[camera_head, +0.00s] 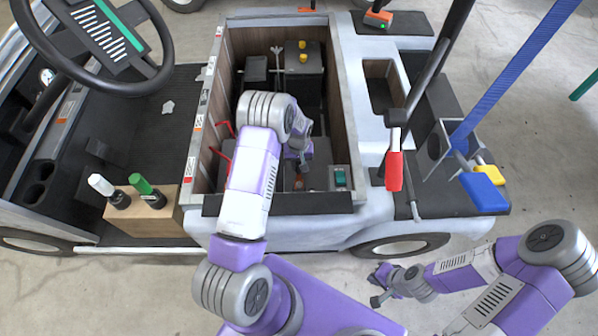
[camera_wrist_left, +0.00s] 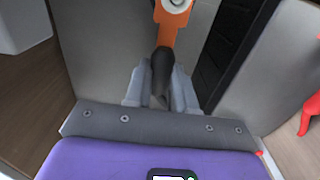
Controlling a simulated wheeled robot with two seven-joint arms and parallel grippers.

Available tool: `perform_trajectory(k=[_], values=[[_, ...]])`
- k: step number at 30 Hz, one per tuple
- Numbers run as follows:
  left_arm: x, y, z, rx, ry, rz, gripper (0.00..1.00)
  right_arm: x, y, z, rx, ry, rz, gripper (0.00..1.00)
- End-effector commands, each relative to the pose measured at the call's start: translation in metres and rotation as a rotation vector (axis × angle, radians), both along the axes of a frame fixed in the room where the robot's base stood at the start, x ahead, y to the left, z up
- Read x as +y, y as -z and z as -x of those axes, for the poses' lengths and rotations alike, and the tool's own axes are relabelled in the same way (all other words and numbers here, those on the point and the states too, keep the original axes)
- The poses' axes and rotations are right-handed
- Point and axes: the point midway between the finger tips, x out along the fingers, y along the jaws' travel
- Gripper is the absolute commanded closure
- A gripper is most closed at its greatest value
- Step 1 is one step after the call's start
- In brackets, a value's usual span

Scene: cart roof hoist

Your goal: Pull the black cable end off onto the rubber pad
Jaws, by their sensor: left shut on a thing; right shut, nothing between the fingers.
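My left gripper (camera_head: 300,160) reaches down into the open bay of the cart. In the left wrist view its fingers (camera_wrist_left: 162,90) are shut on a black cable end (camera_wrist_left: 162,66). An orange piece (camera_wrist_left: 172,30) adjoins the cable end, with a pale round fitting (camera_wrist_left: 176,4) at its top; I cannot tell whether they are attached. A dark strip (camera_head: 285,204) lies along the bay's near edge, and a dark mat (camera_head: 408,24) lies at the back right; I cannot tell which is the rubber pad. My right gripper (camera_head: 376,286) is shut and empty, near the floor.
The bay has wooden side walls (camera_head: 210,110). It holds dark boxes, one with yellow caps (camera_head: 302,58), red bent parts (camera_head: 225,150) and a teal switch (camera_head: 340,178).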

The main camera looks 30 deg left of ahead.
Motion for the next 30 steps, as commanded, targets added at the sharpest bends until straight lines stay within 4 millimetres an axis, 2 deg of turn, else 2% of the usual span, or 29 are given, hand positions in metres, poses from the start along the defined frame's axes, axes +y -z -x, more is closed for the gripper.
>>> perform_trajectory(k=[30], values=[[0.021, 0.000, -0.035, -0.001, 0.001, 0.000, 1.00, 0.000, 0.006, 0.000, 0.000, 0.000, 0.000, 1.00]])
